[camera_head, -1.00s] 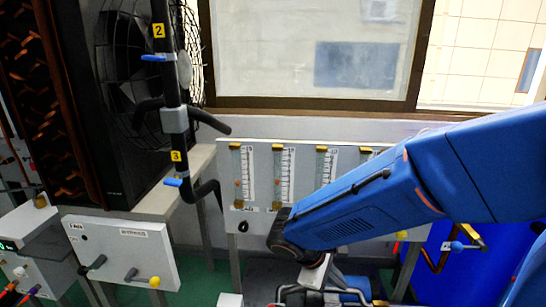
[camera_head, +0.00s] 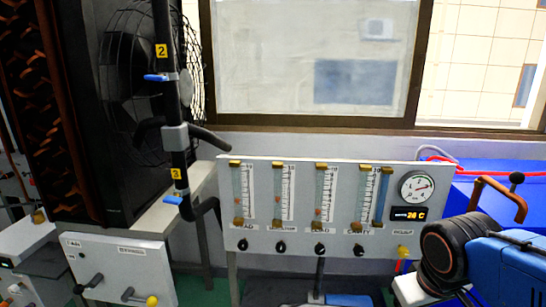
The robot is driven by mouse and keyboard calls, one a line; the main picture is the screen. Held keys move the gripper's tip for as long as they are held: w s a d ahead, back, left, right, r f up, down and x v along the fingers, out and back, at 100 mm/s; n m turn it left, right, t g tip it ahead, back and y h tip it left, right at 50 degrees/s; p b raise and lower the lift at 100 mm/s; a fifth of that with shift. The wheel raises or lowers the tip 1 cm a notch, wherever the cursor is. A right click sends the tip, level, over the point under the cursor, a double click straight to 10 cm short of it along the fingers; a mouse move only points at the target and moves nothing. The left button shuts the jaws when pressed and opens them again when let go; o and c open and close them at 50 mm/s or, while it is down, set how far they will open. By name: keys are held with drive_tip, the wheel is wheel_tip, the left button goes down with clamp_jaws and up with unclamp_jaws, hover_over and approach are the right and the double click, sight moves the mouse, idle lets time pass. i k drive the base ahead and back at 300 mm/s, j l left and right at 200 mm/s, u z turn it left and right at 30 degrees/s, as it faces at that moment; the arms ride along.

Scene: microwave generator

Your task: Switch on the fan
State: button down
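A large black fan (camera_head: 125,80) with a round wire guard stands at the left, attached to a dark housing. Below it, a light grey control box (camera_head: 120,262) carries two small labels too small to read with certainty. A black-knobbed lever (camera_head: 92,283) and a yellow-knobbed lever (camera_head: 150,300) stick out of its front, near the bottom edge of the picture. My blue arm with its black joint is at the lower right, far from this box. My gripper's fingertips are out of the picture, so their opening is hidden.
Black pipes with blue-handled valves (camera_head: 172,200) marked 2 and 3 stand before the fan. A flowmeter panel (camera_head: 300,232) with several tubes, black knobs, a round gauge (camera_head: 415,187) and a display fills the middle. A window (camera_head: 310,65) is behind. Blue equipment is at right.

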sight(78, 289)
drive_tip(key=u, duration=1.6)
drive_tip(key=k+j, duration=0.15)
